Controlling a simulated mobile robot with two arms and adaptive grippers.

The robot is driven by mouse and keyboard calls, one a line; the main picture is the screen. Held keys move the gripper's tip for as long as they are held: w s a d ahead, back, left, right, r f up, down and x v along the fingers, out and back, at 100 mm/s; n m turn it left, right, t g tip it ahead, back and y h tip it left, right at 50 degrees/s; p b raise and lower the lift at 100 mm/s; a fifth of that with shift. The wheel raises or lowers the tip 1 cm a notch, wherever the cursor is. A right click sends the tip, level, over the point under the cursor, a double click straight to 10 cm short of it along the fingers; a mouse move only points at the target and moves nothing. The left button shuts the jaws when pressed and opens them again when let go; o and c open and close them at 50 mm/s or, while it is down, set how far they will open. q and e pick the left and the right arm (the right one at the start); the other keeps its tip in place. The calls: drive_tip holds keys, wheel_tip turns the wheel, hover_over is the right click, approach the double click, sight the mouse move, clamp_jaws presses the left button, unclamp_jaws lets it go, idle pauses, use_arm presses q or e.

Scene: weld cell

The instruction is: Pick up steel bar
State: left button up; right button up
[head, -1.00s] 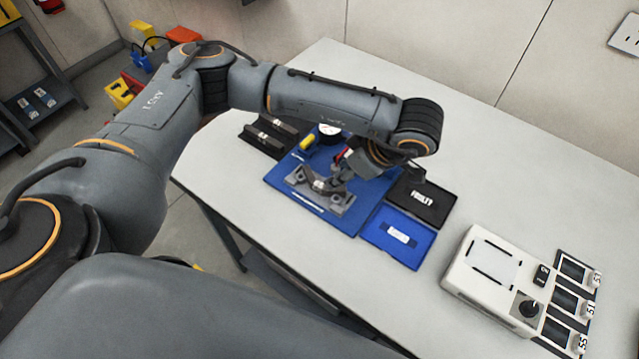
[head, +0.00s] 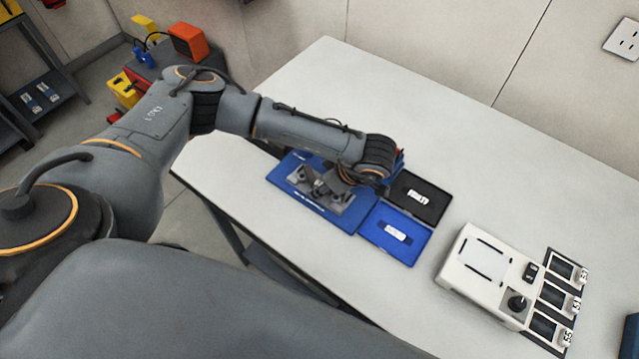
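I cannot make out a steel bar for certain. A grey metal fixture (head: 338,204) stands on a blue mat (head: 286,181) in the head view. My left arm reaches in from the left over the mat. My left gripper (head: 332,182) is low over the fixture, mostly hidden by its own wrist and blending with the grey metal. I cannot tell whether its fingers are open or shut, or whether they touch anything. My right gripper is not in view.
A black tray (head: 440,207) and a blue tray (head: 412,256) lie right of the mat. A white device with a knob (head: 475,285) stands farther right, beside several labelled dark slots (head: 562,268). The back of the table (head: 450,130) is clear.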

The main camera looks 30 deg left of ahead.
use_arm(q)
clamp_jaws()
